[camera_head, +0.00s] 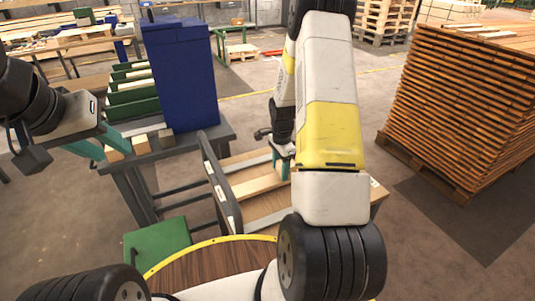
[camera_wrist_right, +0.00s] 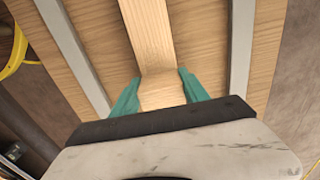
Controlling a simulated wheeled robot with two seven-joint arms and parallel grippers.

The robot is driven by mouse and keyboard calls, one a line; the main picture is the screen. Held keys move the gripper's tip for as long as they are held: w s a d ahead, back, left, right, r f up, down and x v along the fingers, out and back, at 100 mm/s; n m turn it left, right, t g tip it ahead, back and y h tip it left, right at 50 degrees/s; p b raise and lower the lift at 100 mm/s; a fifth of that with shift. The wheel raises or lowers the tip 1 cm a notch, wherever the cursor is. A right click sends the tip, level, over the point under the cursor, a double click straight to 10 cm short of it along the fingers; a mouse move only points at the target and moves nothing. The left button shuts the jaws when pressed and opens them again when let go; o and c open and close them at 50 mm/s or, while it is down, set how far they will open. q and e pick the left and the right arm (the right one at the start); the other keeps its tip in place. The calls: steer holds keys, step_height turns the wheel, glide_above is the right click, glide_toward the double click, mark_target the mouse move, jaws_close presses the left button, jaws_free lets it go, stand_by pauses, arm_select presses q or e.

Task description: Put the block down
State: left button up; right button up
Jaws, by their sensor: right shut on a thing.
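A pale wooden block (camera_wrist_right: 160,92) sits between the teal fingers of my right gripper (camera_wrist_right: 160,88) in the right wrist view. The gripper is shut on it. A long pale wood strip runs on from the block, and I cannot tell whether they are one piece. In the head view my right gripper (camera_head: 283,168) is low over the wooden table (camera_head: 265,213), at the far end of a pale strip (camera_head: 258,186). My arm hides part of this area. My left gripper (camera_head: 103,147) has its teal fingers apart, beside small wood blocks (camera_head: 140,144) on the grey bench's edge.
A dark upright rail (camera_head: 220,183) borders the wooden table's left side. A blue cabinet (camera_head: 181,75) and green dividers (camera_head: 134,107) stand on the grey bench (camera_head: 200,143). A tall stack of boards (camera_head: 465,105) stands right. A green stool (camera_head: 157,246) is at front left.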

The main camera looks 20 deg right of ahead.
steer(key=shift+f, duration=0.1)
steer(key=o, duration=1.4)
step_height(320, 180, up, 12)
step_height(320, 180, up, 11)
steer(key=n+t, duration=0.2)
steer(key=n, duration=0.2)
glide_above(280, 164)
steer(key=s+a, duration=0.4)
steer(key=s+a+r+n+t, duration=0.1)
steer(key=s+a+r+n, duration=0.2)
steer(key=s, duration=0.3)
steer(key=s+a+r+n+t+y, duration=0.1)
steer(key=s+a+r+n, duration=0.1)
steer(key=s+r+n, duration=0.3)
steer(key=s+a+r+n+t+y, duration=0.1)
steer(key=s+a+r+n+t, duration=0.1)
steer(key=s, duration=0.6)
step_height(280, 164, up, 3)
steer(key=a+n, duration=0.1)
steer(key=n, duration=0.2)
steer(key=shift+s+a, duration=0.15)
steer(key=shift+a, duration=0.15)
steer(key=shift+f, duration=0.1)
